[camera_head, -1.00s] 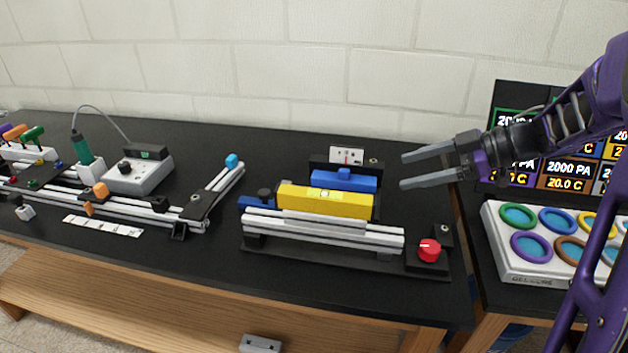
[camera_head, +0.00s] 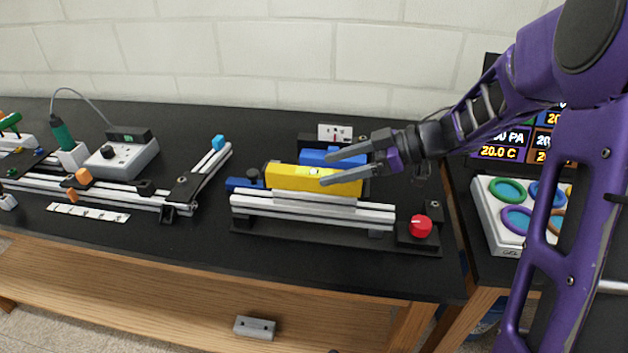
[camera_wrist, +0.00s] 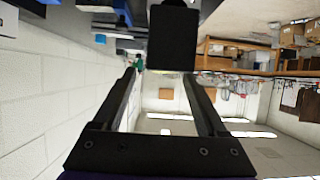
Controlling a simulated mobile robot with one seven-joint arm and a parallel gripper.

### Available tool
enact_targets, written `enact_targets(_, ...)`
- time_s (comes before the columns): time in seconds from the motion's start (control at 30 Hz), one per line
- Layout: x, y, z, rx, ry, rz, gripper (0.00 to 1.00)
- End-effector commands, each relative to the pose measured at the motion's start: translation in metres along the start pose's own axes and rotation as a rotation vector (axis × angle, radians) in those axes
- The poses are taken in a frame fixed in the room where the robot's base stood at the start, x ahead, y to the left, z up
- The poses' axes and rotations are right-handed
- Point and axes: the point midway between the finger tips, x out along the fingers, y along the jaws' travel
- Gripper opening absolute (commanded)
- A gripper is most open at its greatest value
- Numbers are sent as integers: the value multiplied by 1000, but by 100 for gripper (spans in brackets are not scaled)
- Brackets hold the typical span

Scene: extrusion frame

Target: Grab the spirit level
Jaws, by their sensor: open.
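The spirit level is a yellow bar (camera_head: 290,179) with a small vial window near its middle. In the head view it lies lengthwise along the silver extrusion rails (camera_head: 300,208), with a blue block (camera_head: 313,158) behind it. My gripper (camera_head: 324,171) is open, its two grey fingers pointing left over the right part of the level. The lower finger overlaps the level's top edge in the picture; I cannot tell whether it touches. In the wrist view my two dark fingers are spread apart, and the level cannot be made out between them.
A red knob (camera_head: 421,226) sits at the right end of the rail fixture. A small white gauge (camera_head: 335,132) stands behind. Another rail assembly (camera_head: 120,192) and a grey control box (camera_head: 122,158) are to the left. A white tray of coloured rings (camera_head: 490,218) is at the right.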

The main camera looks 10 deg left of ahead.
Motion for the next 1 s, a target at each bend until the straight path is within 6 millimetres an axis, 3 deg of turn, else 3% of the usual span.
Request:
enact_targets(0.3,44,-4,5,0,-1,-3,75)
enact_targets(0.63,50,-4,4,0,0,0,75)
enact_targets(1.0,50,-4,4,0,0,0,8)
